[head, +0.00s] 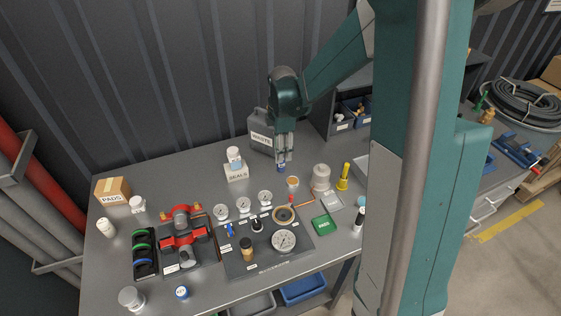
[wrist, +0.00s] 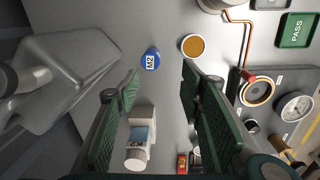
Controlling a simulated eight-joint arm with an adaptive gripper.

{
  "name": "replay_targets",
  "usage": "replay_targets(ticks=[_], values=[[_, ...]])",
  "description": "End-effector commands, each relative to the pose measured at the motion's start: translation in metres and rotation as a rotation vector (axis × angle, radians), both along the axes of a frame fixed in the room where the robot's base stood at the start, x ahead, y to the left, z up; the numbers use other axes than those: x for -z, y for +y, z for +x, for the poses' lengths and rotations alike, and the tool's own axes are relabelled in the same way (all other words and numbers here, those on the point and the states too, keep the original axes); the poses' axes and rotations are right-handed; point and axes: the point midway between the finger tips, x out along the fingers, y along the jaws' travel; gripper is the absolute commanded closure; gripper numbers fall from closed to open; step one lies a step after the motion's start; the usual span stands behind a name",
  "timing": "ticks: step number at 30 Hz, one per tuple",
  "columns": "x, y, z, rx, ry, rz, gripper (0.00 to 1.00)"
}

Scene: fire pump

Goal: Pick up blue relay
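A small blue round piece with a white label reading M2 (wrist: 150,59) stands on the bench in the wrist view, just beyond my fingertips. It shows in the head view (head: 281,168) directly below my gripper (head: 282,158). A second blue round piece with a white label (head: 182,292) sits at the bench's front left; its label is too small to read. I cannot tell from the labels which one is the blue relay. In the wrist view my gripper (wrist: 161,74) is open and empty, its green pads well apart, with the M2 piece ahead between and beyond them.
A small cup with brown contents (wrist: 193,45) stands close to the M2 piece. A grey waste jug (head: 261,137) stands behind it, and a white bottle on the SEALS box (head: 236,172) to the left. The gauge panel (head: 240,262) lies in front.

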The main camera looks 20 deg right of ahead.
Motion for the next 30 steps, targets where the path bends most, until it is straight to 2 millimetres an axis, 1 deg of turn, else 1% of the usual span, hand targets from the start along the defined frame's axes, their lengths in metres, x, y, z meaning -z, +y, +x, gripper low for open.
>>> replay_targets(ticks=[1,3,9,15,26,30], values=[[0.001,-0.003,0.005,-0.023,0.010,0.000,0.62],[0.007,-0.005,0.010,-0.057,0.022,0.000,0.62],[0.018,-0.010,0.018,-0.122,0.046,0.002,0.62],[0.023,-0.011,0.019,-0.143,0.054,0.003,0.62],[0.024,-0.011,0.019,-0.143,0.054,0.003,0.62],[0.030,-0.011,0.020,-0.143,0.054,0.003,0.62]])
